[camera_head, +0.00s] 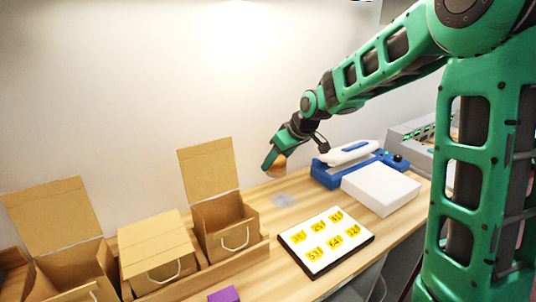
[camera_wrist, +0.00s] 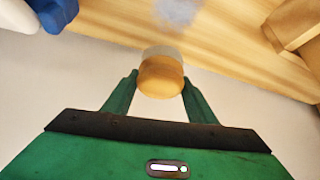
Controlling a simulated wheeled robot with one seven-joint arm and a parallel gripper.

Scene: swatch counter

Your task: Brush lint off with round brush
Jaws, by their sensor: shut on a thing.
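My gripper (camera_head: 272,161) is shut on the round brush (camera_head: 278,164), a tan, wooden-looking piece. In the wrist view the brush (camera_wrist: 161,76) sits between the two green fingers, with a paler band at its far end. The gripper holds it above the back of the wooden counter (camera_head: 262,196), near the wall. A pale greyish patch (camera_head: 284,200), perhaps the lint, lies on the counter below and slightly right of the brush. It shows blurred at the top of the wrist view (camera_wrist: 177,10). I cannot make out single bits of lint.
Cardboard boxes stand at the left, one open (camera_head: 225,225) and one closed (camera_head: 155,255). A board with yellow numbered swatches (camera_head: 325,241) lies in front. A blue and white device (camera_head: 345,160) and a white block (camera_head: 381,188) stand right. A purple item (camera_head: 224,295) is at the front.

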